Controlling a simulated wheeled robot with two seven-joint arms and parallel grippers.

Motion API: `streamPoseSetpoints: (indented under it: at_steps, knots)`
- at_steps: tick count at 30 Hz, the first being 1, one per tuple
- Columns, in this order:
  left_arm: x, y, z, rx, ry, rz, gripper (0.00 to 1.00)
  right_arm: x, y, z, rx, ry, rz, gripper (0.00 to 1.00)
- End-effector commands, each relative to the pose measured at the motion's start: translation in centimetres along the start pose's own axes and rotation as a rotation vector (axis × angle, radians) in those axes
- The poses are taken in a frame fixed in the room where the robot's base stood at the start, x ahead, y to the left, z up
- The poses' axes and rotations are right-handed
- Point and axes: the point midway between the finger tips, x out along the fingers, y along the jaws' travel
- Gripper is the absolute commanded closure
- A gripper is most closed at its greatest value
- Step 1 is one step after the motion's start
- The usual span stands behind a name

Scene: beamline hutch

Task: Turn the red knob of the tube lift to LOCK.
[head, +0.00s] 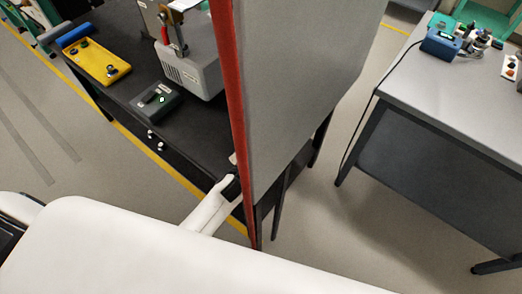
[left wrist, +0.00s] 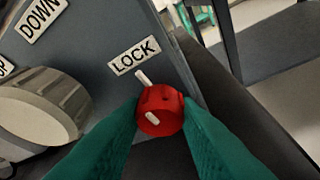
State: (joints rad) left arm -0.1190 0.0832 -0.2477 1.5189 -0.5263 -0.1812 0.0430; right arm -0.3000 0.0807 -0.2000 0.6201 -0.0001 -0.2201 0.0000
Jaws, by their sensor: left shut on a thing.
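The red knob (left wrist: 161,108) is on the dark grey face of the tube lift (left wrist: 95,95), in the left wrist view. My left gripper (left wrist: 160,118) is shut on it, with one green finger on each side. A white LOCK label (left wrist: 133,55) sits just above and left of the knob. A short white line lies between knob and label, and another white mark shows on the knob's near end. I cannot tell whether they line up exactly. In the head view my left arm reaches to the red-edged grey panel (head: 290,90); the knob is hidden there. My right gripper is out of view.
A larger ribbed grey knob (left wrist: 42,105) with a DOWN label (left wrist: 40,18) is left of the red knob. A black bench (head: 190,125) holds a yellow tray (head: 97,62) and a dark box (head: 155,102). A grey table (head: 450,85) stands right, across open floor.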

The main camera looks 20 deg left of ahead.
Motion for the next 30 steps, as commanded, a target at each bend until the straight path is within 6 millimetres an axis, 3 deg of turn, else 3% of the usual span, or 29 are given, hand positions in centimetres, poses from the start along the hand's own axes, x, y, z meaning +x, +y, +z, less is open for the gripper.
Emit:
streamPoseSetpoints:
  at_steps: [21, 22, 23, 30]
  knots:
    - [-0.02, -0.05, 0.04, 0.073, -0.001, 0.030, 0.94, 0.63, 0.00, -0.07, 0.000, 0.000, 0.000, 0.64]
    - [-0.02, -0.05, 0.05, 0.073, -0.002, 0.030, 0.69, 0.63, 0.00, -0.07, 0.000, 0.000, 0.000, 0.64]
    - [-0.02, -0.05, 0.05, 0.073, -0.002, 0.030, 0.65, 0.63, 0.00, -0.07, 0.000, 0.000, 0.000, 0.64]
    - [-0.01, -0.05, 0.05, 0.072, -0.002, 0.029, 0.62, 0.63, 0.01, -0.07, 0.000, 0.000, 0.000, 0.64]
